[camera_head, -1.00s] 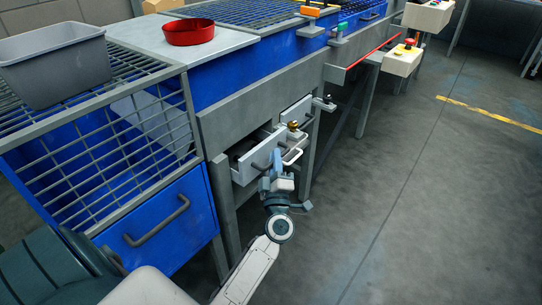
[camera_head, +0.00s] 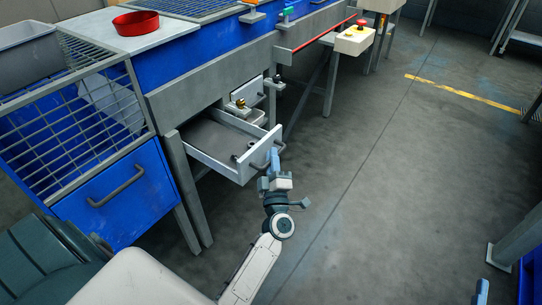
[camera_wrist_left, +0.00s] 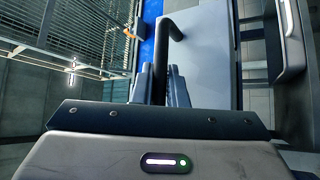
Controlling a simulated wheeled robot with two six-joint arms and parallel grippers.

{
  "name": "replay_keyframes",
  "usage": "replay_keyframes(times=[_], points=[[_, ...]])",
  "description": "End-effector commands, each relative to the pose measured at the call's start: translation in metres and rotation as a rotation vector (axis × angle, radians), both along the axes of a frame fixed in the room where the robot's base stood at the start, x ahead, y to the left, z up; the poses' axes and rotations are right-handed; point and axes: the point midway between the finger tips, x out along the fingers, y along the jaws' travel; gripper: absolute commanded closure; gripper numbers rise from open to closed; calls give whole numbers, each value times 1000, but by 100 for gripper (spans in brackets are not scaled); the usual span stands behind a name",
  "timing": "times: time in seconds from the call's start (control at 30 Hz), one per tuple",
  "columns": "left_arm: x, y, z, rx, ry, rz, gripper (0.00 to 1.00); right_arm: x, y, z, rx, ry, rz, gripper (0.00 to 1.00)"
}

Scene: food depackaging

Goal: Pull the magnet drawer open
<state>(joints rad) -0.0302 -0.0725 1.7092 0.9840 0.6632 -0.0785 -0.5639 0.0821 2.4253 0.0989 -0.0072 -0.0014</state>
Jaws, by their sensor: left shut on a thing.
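The magnet drawer (camera_head: 212,138) is a light grey drawer under the blue bench. It stands pulled well out, and its inside shows, with small dark items near the front. My left gripper (camera_head: 272,160) is shut on the dark bar handle (camera_head: 258,164) on its front. In the left wrist view the two fingers (camera_wrist_left: 161,88) close around the handle (camera_wrist_left: 170,32), with the pale drawer front (camera_wrist_left: 205,55) behind. A blue-grey tip (camera_head: 482,292) at the bottom right looks like my right gripper; its opening cannot be judged.
A blue drawer (camera_head: 117,195) and wire rack are at left. A red bowl (camera_head: 136,22) and grey bin (camera_head: 25,52) stand on top.

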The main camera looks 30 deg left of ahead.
Motion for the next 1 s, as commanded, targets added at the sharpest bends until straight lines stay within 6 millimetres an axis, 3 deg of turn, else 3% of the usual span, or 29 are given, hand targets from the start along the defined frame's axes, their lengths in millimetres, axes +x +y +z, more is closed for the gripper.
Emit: replay_keyframes(times=[0.47, 0.5, 0.53, 0.83, 1.0], points=[[0, 0, -1, 1, 2, 1, 100, 0, 0, -8, 3, 39, 2, 11], [0, 0, -1, 0, 1, 1, 84, 0, 0, -8, 3, 39, 2, 11], [0, 0, -1, 0, 1, 1, 78, 0, 0, -8, 3, 39, 2, 11], [-1, -1, -1, 1, 1, 0, 78, 0, 0, -8, 4, 39, 1, 11], [-14, -10, -9, -2, 2, 1, 78, -1, 0, -5, 1, 14, -1, 11]])
